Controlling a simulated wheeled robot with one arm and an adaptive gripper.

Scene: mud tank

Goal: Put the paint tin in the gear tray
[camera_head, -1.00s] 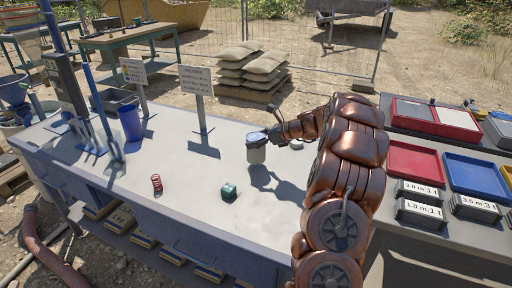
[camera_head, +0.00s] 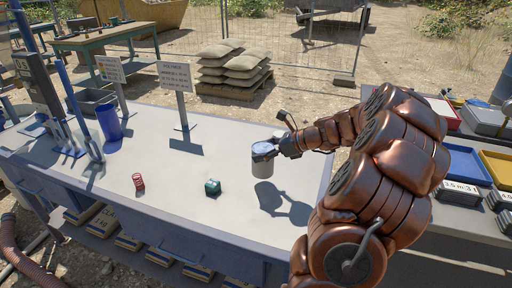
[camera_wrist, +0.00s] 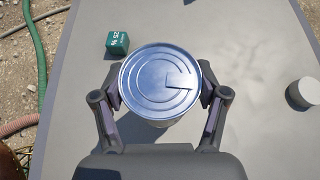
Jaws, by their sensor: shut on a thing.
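The paint tin (camera_head: 263,160) is a grey can with a blue-tinted metal lid. My gripper (camera_head: 279,146) is shut on it and holds it upright above the grey table, with its shadow on the top beside it. In the wrist view the tin's round lid (camera_wrist: 160,82) fills the space between the two fingers of my gripper (camera_wrist: 160,95). I cannot tell for sure which tray is the gear tray. A blue tray (camera_head: 466,165) and a yellow tray (camera_head: 499,166) stand on the right-hand table, partly behind my arm.
A green cube (camera_head: 212,187) and a red spring (camera_head: 138,181) lie on the grey table (camera_head: 160,220). Labelled blocks (camera_head: 459,193) sit before the trays. A pale round object (camera_wrist: 303,93) shows in the wrist view.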

